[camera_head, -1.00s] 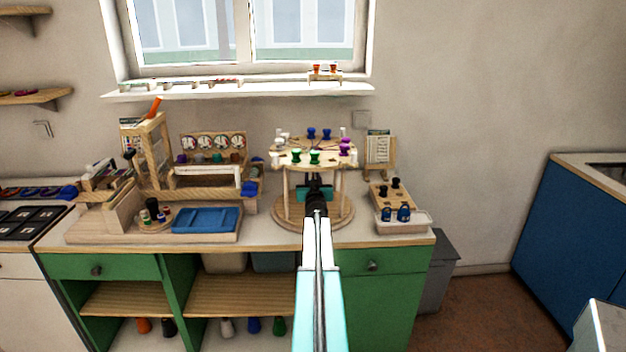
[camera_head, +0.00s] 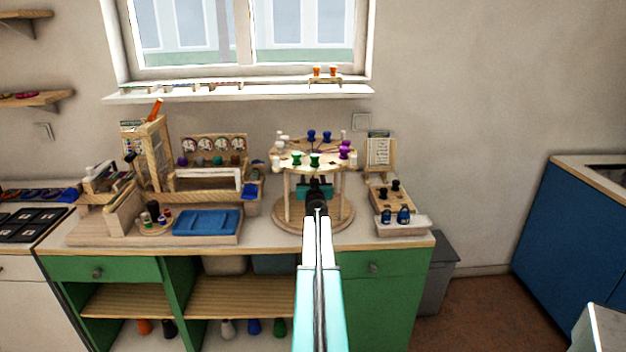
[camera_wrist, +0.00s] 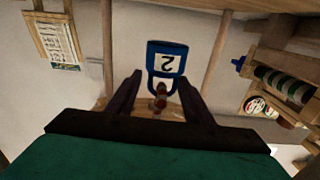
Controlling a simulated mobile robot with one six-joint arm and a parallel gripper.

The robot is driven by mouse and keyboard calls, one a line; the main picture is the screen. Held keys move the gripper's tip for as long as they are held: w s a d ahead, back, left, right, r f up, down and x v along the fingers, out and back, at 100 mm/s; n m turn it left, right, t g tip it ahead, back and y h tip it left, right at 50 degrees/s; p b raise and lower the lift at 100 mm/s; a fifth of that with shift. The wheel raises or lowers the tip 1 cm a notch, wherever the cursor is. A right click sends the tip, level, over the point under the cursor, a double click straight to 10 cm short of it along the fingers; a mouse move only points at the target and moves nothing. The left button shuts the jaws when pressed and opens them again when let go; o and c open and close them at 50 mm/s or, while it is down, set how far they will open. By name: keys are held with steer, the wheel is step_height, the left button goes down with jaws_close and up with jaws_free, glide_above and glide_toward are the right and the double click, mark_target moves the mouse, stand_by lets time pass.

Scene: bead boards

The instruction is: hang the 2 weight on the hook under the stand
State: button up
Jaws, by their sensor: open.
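The 2 weight (camera_wrist: 152,59) is blue with a white label and shows upside down in the wrist view. Its blue loop lies between my fingers, at a small reddish-brown piece (camera_wrist: 160,88) that looks like the hook. The loop seems to meet this piece, but I cannot tell if it hangs on it. My gripper (camera_wrist: 156,86) is open, with one dark finger on each side of the loop and a gap to both. In the head view my gripper (camera_head: 317,187) is under the round top of the wooden stand (camera_head: 300,214) and largely hides the weight and hook.
The stand's posts are close on both sides. Colored spools sit on its top. At right, a tray (camera_head: 402,229) holds two more blue weights (camera_head: 387,215). A blue tray (camera_head: 206,222) and wooden devices fill the left of the counter. Clock dials (camera_wrist: 264,107) show in the wrist view.

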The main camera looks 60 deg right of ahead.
steer(key=shift+s+a+r+p, duration=0.2)
steer(key=shift+a+r, duration=0.05)
steer(key=shift+r, duration=0.25)
steer(key=shift+s+a+r+p, duration=0.15)
steer(key=shift+a+r+p, duration=0.05)
steer(key=shift+r, duration=0.25)
steer(key=r+p+v, duration=0.1)
steer(key=v, duration=1.4)
steer(key=shift+r, duration=0.25)
